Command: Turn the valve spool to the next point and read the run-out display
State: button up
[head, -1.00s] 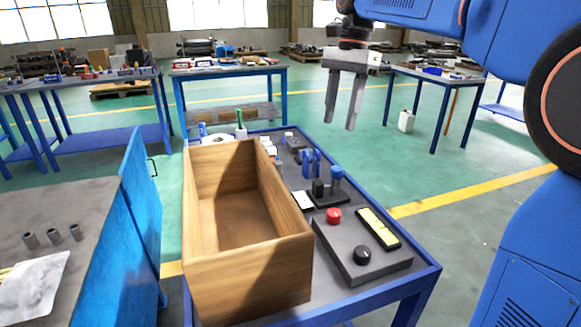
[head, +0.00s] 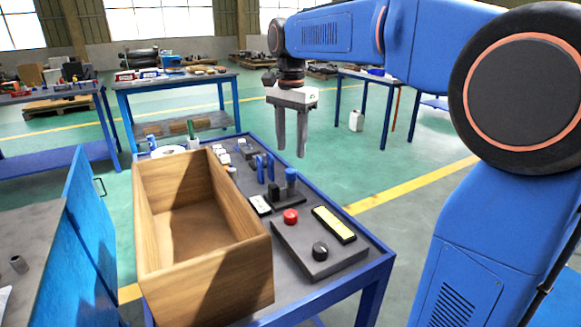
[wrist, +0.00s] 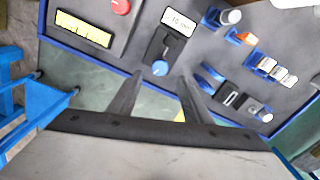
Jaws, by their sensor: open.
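My gripper (head: 291,153) is open and empty, pointing down above the far right side of the blue cart. In the wrist view its fingertips (wrist: 161,76) appear around a blue knob (wrist: 160,68) on a black stand; the gap in height is unclear. The stand's blue top (head: 291,174) also shows in the head view. Beside it are blue upright supports (head: 264,168), seen in the wrist view (wrist: 212,72) with a dark and silver piece (wrist: 235,98) between them. I cannot tell the valve spool for sure. A small white panel (head: 260,205), likely the display, has unreadable text in the wrist view (wrist: 178,20).
A wooden box (head: 255,250) fills the cart's left side. A dark control box with red button (head: 290,216), black knob (head: 320,250) and yellow-white panel (head: 334,224) is at the near right. A blue cabinet door (head: 88,220) stands open at left.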

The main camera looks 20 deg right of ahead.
aim_at(291, 170)
jog(key=shift+f, duration=3.6)
jog(key=c, duration=1.1)
